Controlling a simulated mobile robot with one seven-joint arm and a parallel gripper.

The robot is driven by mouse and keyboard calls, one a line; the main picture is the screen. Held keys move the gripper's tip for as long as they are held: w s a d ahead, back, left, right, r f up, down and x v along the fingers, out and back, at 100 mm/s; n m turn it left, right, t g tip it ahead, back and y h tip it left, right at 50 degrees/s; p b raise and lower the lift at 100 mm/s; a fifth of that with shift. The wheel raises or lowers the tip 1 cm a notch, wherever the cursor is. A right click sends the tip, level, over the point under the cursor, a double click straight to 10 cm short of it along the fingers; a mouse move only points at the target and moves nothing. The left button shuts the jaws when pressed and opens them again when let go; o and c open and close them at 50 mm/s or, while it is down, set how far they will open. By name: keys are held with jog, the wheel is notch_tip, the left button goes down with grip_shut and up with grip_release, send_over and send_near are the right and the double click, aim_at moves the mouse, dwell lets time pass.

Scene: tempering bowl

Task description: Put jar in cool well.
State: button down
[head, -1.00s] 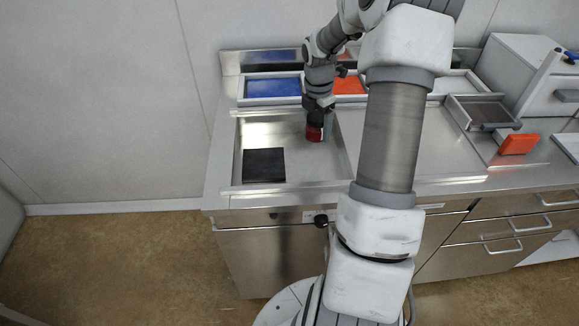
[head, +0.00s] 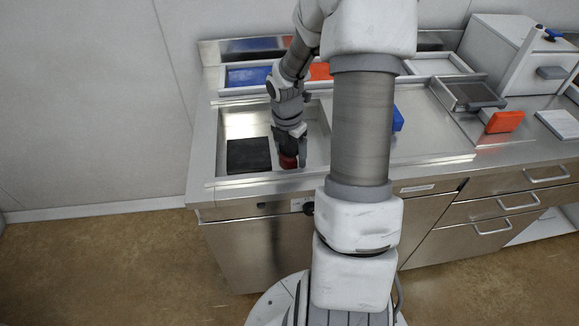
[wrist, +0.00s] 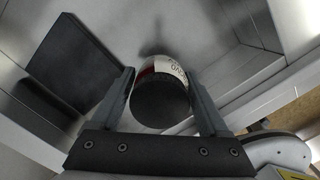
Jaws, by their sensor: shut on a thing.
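The jar (head: 288,161) has a red body, and in the wrist view it shows a dark round lid and a red-and-white label (wrist: 168,67). My gripper (head: 289,150) is shut on it, with one finger on each side of the jar in the wrist view (wrist: 160,78). The jar is inside the outline of a recessed steel well (head: 238,122) at the left of the counter, near its front wall. Whether its base touches the well floor is hidden. No marking shows which well is the cool one.
A dark square slab (head: 248,155) lies in the well, left of the jar. Blue (head: 250,76) and orange (head: 320,71) panels line the back. My arm partly hides a blue object (head: 397,119).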

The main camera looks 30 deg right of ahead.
aim_at(288, 146)
jog(key=shift+a+f, duration=0.2)
jog(key=shift+f, duration=0.25)
jog(key=shift+f+b, duration=0.55)
jog(key=shift+f, duration=1.1)
jog(key=shift+f, duration=0.15)
grip_release()
jog(key=r+p, duration=0.1)
jog(key=r, duration=0.3)
jog(key=r+p, duration=0.1)
jog(key=r, duration=0.3)
jog(key=a+r+p, duration=0.1)
jog(key=r, duration=0.3)
jog(key=shift+s+r, duration=0.15)
jog(key=shift+s, duration=0.1)
